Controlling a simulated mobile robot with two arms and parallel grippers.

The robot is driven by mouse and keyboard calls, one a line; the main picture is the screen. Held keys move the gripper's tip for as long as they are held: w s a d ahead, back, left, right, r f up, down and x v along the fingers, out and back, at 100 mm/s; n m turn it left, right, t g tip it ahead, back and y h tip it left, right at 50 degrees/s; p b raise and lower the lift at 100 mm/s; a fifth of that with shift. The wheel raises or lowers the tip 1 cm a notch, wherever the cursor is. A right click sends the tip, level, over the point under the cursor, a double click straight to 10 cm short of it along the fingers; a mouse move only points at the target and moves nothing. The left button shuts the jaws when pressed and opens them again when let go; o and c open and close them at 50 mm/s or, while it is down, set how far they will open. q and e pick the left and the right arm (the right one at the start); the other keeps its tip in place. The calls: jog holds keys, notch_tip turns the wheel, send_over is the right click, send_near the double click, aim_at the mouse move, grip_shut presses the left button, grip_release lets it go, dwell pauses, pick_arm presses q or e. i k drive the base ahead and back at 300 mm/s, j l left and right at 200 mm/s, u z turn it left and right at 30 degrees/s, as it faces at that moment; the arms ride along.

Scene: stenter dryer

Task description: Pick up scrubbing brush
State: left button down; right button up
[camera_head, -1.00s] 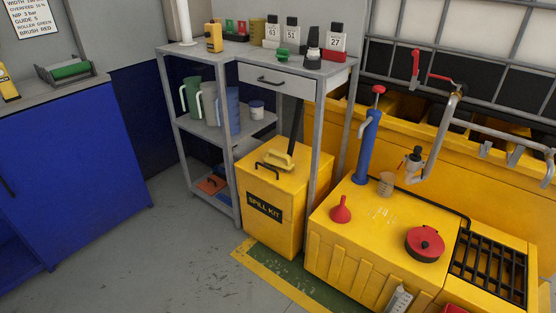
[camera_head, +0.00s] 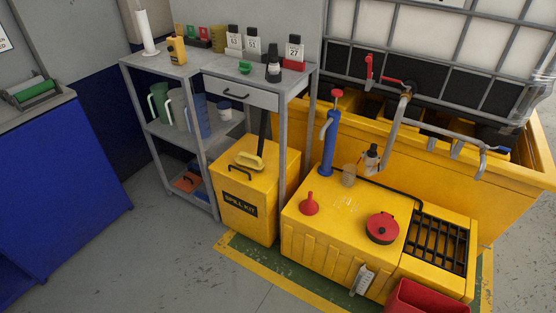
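A yellow brush-like piece (camera_head: 247,160) lies on the lid of the yellow spill kit box (camera_head: 250,205), left of the middle. It looks most like the scrubbing brush, but its bristles cannot be made out. A dark upright strip (camera_head: 262,128) rises behind it; whether the two are joined I cannot tell. Neither of my grippers is in view, and nothing is seen touching the yellow piece.
A grey shelf unit (camera_head: 235,93) with a drawer stands behind the box. A yellow bench (camera_head: 330,236) with a red funnel (camera_head: 309,204) and red lid (camera_head: 382,229) is at its right. A blue cabinet (camera_head: 60,200) stands left. Grey floor (camera_head: 175,255) is clear in front.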

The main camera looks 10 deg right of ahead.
aim_at(250, 161)
jog(key=i+j+z, duration=0.25)
jog(key=z, duration=0.25)
jog(key=i+j+z, duration=0.15)
jog(key=j+z, duration=0.3)
jog(key=j, duration=0.15)
